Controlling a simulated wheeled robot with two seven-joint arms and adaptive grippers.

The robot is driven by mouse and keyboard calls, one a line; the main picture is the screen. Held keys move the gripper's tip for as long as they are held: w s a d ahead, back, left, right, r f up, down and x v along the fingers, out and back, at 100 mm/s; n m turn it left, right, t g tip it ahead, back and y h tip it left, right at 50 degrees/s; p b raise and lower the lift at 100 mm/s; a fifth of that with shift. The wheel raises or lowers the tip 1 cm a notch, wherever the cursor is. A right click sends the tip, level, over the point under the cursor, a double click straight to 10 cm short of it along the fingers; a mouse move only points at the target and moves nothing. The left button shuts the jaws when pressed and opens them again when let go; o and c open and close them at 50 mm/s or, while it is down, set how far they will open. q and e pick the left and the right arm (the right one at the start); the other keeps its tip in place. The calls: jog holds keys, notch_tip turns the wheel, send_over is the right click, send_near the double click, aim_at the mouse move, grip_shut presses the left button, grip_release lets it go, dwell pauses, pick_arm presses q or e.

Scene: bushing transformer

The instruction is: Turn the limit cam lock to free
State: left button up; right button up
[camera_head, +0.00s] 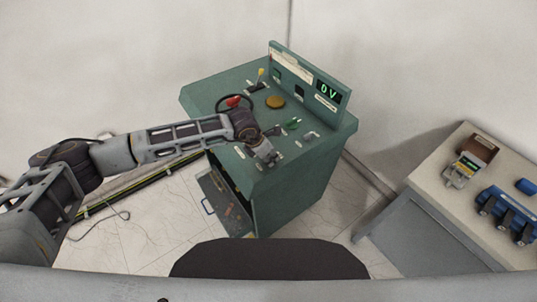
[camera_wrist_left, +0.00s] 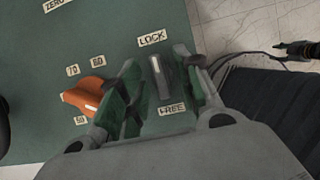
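The limit cam lock knob (camera_wrist_left: 163,76) is dark grey with a pale line. In the left wrist view it stands between the LOCK label (camera_wrist_left: 152,38) above and the FREE label (camera_wrist_left: 172,110) below, and its pale line is at the LOCK end. My left gripper (camera_wrist_left: 160,88) is open, with one green-padded finger on each side of the knob; a gap shows on the left, and I cannot tell whether the right finger touches. In the head view my left gripper (camera_head: 266,152) is over the front edge of the green console (camera_head: 290,195) and hides the knob. My right gripper is not in view.
An orange selector knob (camera_wrist_left: 84,96) with number labels sits just left of the gripper. The console top also carries a red-marked handwheel (camera_head: 234,102), a yellow disc (camera_head: 275,102) and a 0 V display (camera_head: 327,90). A bench (camera_head: 440,190) with devices stands at the right.

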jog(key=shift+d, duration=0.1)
pick_arm(q)
grip_shut()
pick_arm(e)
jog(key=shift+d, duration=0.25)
